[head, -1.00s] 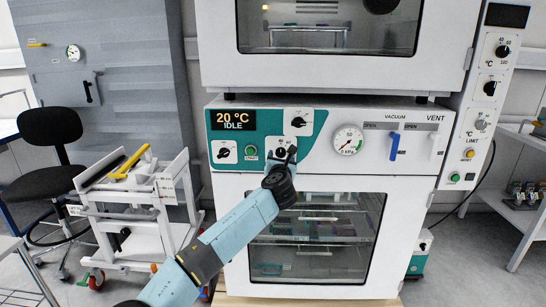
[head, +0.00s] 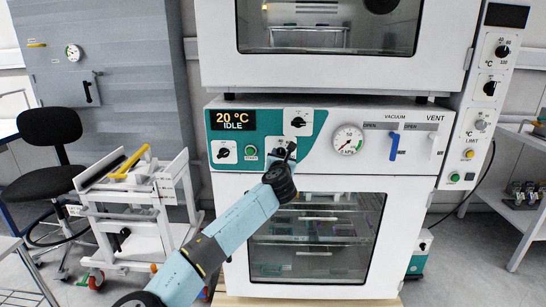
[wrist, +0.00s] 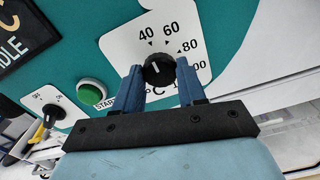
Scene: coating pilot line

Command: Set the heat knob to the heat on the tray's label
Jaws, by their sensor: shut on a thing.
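The heat knob (wrist: 159,70) is a round black knob on a white °C plate marked 40, 60, 80 and 100. In the wrist view my gripper (wrist: 160,66) has its two blue fingers shut on the knob from both sides. The knob's short white line shows on its face, up and slightly left in that view; I cannot read its exact setting. In the head view my gripper (head: 289,152) is at the lower oven's panel and mostly hides the knob. Trays (head: 315,240) show dimly behind the oven's glass door; I can read no tray label.
The display (head: 231,120) reads 20 °C, IDLE. Another black knob (head: 298,122) sits just above, a switch knob (head: 223,153) and green start button (head: 251,152) to the left. A gauge (head: 348,140) and blue vacuum handle (head: 394,146) are right. A white trolley (head: 140,215) stands left.

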